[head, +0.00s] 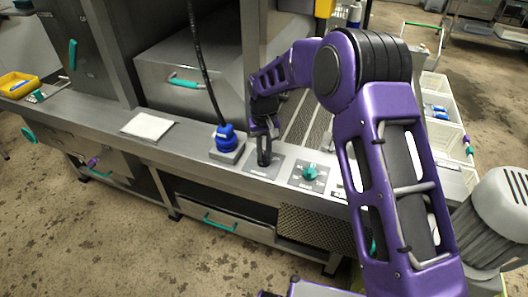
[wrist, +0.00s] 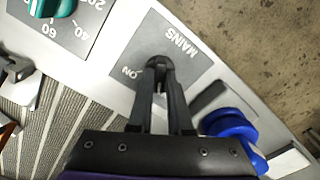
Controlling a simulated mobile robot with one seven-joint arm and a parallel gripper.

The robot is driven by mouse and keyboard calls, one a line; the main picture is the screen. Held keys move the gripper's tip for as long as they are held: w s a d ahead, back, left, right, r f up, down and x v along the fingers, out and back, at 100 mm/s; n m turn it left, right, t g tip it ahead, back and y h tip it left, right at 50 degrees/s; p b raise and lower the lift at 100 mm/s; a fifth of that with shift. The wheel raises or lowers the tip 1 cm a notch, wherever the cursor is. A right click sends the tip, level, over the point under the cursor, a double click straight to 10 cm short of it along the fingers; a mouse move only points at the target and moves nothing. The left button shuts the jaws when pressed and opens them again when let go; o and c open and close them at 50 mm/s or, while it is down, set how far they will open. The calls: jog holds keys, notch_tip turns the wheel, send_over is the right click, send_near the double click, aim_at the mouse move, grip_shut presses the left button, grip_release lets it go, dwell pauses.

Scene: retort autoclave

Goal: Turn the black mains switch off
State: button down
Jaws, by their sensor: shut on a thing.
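The mains plate (wrist: 143,43) is a grey panel set in the steel bench top, with the words MAINS and ON readable in the wrist view. The black mains switch (wrist: 159,62) sits in the middle of this plate, mostly covered by my fingertips. My gripper (wrist: 160,74) is shut on the switch, one dark finger on either side. Which way the switch points is hard to tell. In the head view my gripper (head: 264,152) reaches down onto the mains plate (head: 258,172), and the switch itself is hidden there.
A blue plug (head: 226,135) with a black cable stands just left of the mains plate; it also shows in the wrist view (wrist: 230,126). A teal dial (head: 310,171) is just to the right. A white sheet (head: 147,126) lies farther left on the bench.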

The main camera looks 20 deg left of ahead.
aim_at(264, 155)
jog(key=shift+n, duration=1.2)
jog(key=c, duration=0.8)
grip_release()
jog(key=shift+c, duration=0.2)
notch_tip(264, 155, up, 18)
jog(key=p, duration=0.1)
jog(key=shift+f, duration=0.25)
